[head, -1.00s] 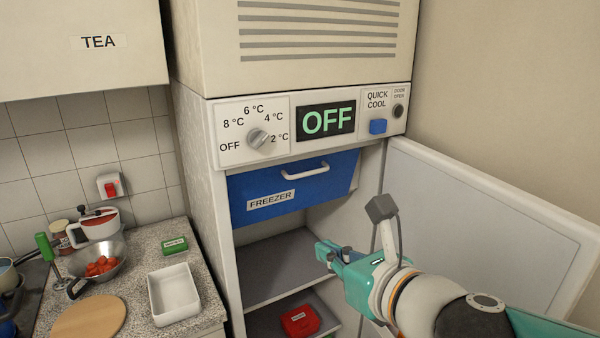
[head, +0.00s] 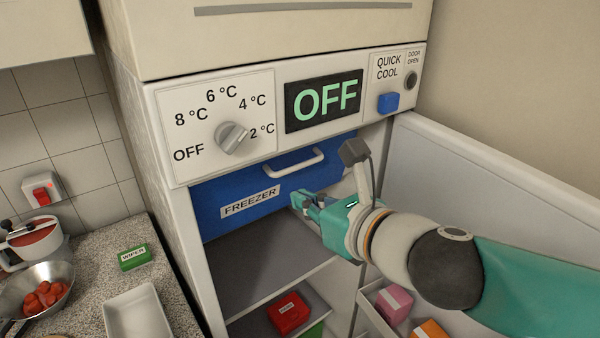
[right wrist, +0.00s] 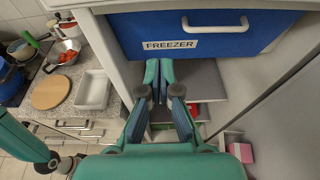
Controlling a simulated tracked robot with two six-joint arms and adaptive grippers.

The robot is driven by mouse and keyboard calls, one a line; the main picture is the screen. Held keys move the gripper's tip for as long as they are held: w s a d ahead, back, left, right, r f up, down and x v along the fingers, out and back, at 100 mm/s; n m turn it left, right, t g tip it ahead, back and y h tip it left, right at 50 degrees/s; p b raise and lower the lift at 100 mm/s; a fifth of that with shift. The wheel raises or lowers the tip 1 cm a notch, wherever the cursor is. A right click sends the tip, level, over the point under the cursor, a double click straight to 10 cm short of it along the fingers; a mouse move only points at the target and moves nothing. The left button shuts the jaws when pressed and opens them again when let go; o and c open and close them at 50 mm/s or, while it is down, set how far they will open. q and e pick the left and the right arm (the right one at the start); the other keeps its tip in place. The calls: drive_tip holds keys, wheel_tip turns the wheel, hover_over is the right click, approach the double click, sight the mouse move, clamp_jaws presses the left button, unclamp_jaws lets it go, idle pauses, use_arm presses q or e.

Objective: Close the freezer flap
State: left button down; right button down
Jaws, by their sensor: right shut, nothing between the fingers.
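The freezer flap (head: 239,195) is a blue panel with a white handle (head: 293,163) and a FREEZER label, under the control panel of the fridge. It also shows at the top of the right wrist view (right wrist: 215,45). Its lower part leans out a little, as far as I can tell. My right gripper (head: 297,203) is shut and empty, in front of the flap's lower right part, below the handle. In the right wrist view its fingertips (right wrist: 159,69) show just below the flap's lower edge. I cannot tell whether they touch it. My left gripper does not show.
The fridge door (head: 500,180) stands open on the right, with boxes in its rack (head: 372,312). A shelf (head: 265,268) lies under the flap, and a red box (head: 288,313) is below it. The worktop at left holds a bowl and a white tray (head: 138,315).

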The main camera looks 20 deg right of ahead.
drive_tip(key=shift+a, duration=0.15)
drive_tip(key=w+d+f+n+t+h+b, duration=0.1)
drive_tip(key=w+d+n+t+b, duration=0.3)
drive_tip(key=n, duration=0.8)
drive_tip(key=w+d+f+n+h+b, duration=0.15)
drive_tip(key=d+n+b, duration=0.45)
drive_tip(key=n, duration=0.7)
wheel_tip(320, 180, down, 7)
drive_tip(key=n+y+b, duration=0.4)
drive_tip(key=n+b, duration=0.3)
drive_tip(key=n, duration=2.2)
drive_tip(key=p+x, duration=0.3)
drive_tip(key=x, duration=1.1)
drive_tip(key=shift+w+d+g, duration=0.15)
drive_tip(key=shift+d+g, duration=0.15)
drive_tip(key=shift+d, duration=0.1)
drive_tip(key=shift+f, duration=0.1)
